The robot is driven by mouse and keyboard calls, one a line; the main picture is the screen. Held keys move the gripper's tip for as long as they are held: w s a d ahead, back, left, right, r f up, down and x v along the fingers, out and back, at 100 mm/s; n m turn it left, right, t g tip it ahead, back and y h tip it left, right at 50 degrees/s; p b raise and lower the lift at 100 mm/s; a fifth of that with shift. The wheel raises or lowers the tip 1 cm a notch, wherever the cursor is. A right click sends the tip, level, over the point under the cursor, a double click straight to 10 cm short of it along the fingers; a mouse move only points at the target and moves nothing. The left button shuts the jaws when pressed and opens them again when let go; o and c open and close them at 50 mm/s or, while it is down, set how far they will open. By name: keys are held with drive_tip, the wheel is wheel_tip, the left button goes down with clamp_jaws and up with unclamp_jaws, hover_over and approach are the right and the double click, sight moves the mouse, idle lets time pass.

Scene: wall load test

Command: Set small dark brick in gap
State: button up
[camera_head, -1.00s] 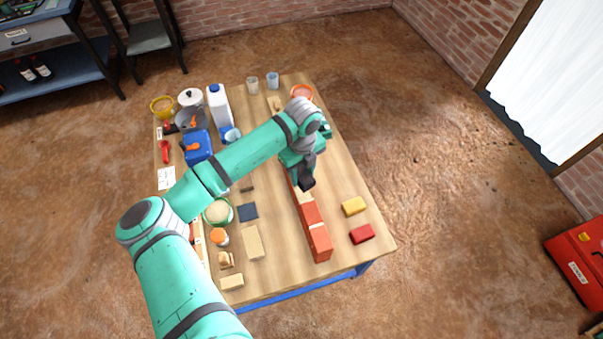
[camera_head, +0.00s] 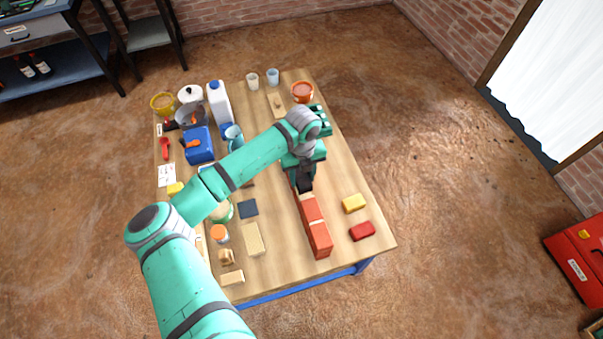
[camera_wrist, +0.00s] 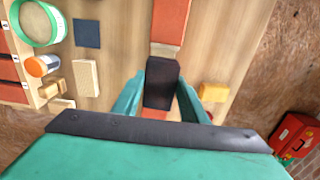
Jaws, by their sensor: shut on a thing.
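My gripper (camera_head: 306,186) is over the far part of the red brick wall (camera_head: 315,228), which runs lengthwise on the table. In the wrist view, my gripper (camera_wrist: 160,92) has a teal finger on each side of the small dark brick (camera_wrist: 162,84) and is shut on it. The dark brick is in line with the wall. A pale mortar patch (camera_wrist: 164,50) and a red brick (camera_wrist: 170,20) lie just beyond it, and a bit of red shows below it. The gap is hidden by the brick and gripper. I cannot tell whether the brick rests in it.
A yellow block (camera_head: 354,204) and a red block (camera_head: 362,231) lie right of the wall. A dark blue square (camera_head: 248,208), a pale block (camera_head: 253,239) and an orange-lidded jar (camera_head: 219,234) stand left. Pots, a blue box (camera_head: 199,145) and a white bottle (camera_head: 219,103) crowd the far left.

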drive_tip(key=shift+f, duration=1.55)
drive_tip(key=shift+f, duration=0.35)
idle(0.9)
drive_tip(key=o, duration=1.3)
drive_tip(key=shift+r, duration=4)
